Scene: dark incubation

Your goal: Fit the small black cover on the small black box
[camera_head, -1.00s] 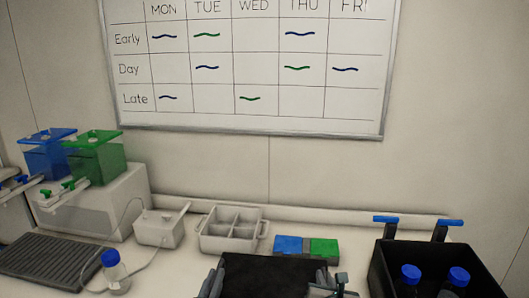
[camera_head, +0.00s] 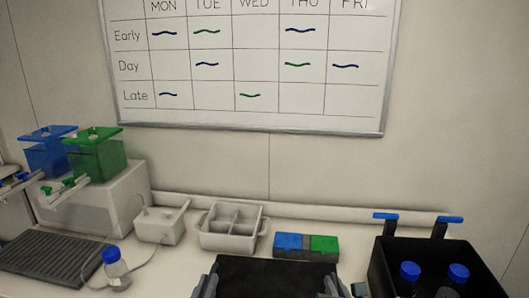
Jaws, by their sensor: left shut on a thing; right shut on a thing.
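A black, flat-topped piece (camera_head: 275,278) shows at the bottom middle of the head view, cut off by the lower picture edge. It looks like the small black cover; whether the small black box is beneath it is hidden. My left gripper (camera_head: 208,284) is shut at its left edge. My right gripper (camera_head: 333,286) is shut at its right edge. Only the upper parts of both grippers show, and the fingertips are hard to make out.
A large black crate (camera_head: 388,262) with blue-capped bottles stands close on the right. Behind the piece are a blue-and-green block (camera_head: 306,246) and a white divided tray (camera_head: 232,240). A blue-capped bottle (camera_head: 117,270) and a dark ribbed mat (camera_head: 55,260) are at left.

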